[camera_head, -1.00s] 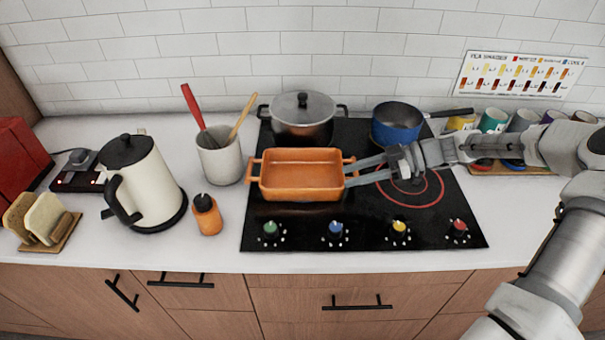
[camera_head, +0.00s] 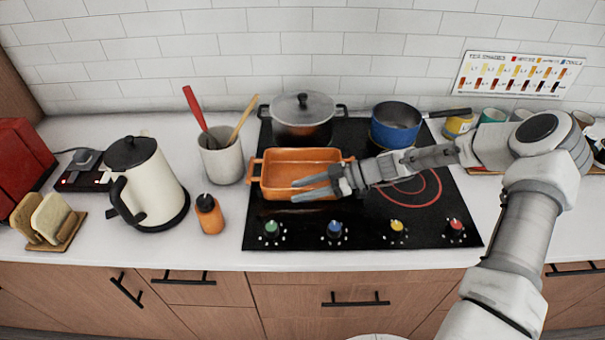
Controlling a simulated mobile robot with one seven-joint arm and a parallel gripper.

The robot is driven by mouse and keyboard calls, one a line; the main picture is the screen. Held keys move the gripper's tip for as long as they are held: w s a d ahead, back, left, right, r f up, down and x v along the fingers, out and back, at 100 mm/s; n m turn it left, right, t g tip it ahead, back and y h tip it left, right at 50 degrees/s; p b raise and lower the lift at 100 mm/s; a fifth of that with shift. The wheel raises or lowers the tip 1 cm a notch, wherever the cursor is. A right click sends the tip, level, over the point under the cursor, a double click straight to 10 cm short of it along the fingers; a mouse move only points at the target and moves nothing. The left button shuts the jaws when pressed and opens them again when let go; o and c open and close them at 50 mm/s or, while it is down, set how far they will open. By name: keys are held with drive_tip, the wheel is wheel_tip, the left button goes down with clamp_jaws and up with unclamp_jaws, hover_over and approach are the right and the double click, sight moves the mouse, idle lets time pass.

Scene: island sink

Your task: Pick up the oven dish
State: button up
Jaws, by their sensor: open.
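The oven dish (camera_head: 285,156) is orange, rectangular and has a loop handle at each short end. It sits upright on the left part of the black cooktop (camera_head: 440,232). My gripper (camera_head: 293,190) reaches in from the right with its fingers pointing left. Its two fingers are apart and nothing is between them. They overlap the front right part of the dish in the picture, and I cannot tell whether they touch it. The gripper hides part of the dish's front right side.
A lidded pot (camera_head: 303,122) stands behind the dish, and a blue saucepan (camera_head: 397,124) stands at the back right. A utensil crock (camera_head: 223,160), an orange bottle (camera_head: 209,213) and a kettle (camera_head: 148,185) stand to the left. Control knobs (camera_head: 335,229) line the cooktop's front.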

clamp_jaws()
idle(1.4)
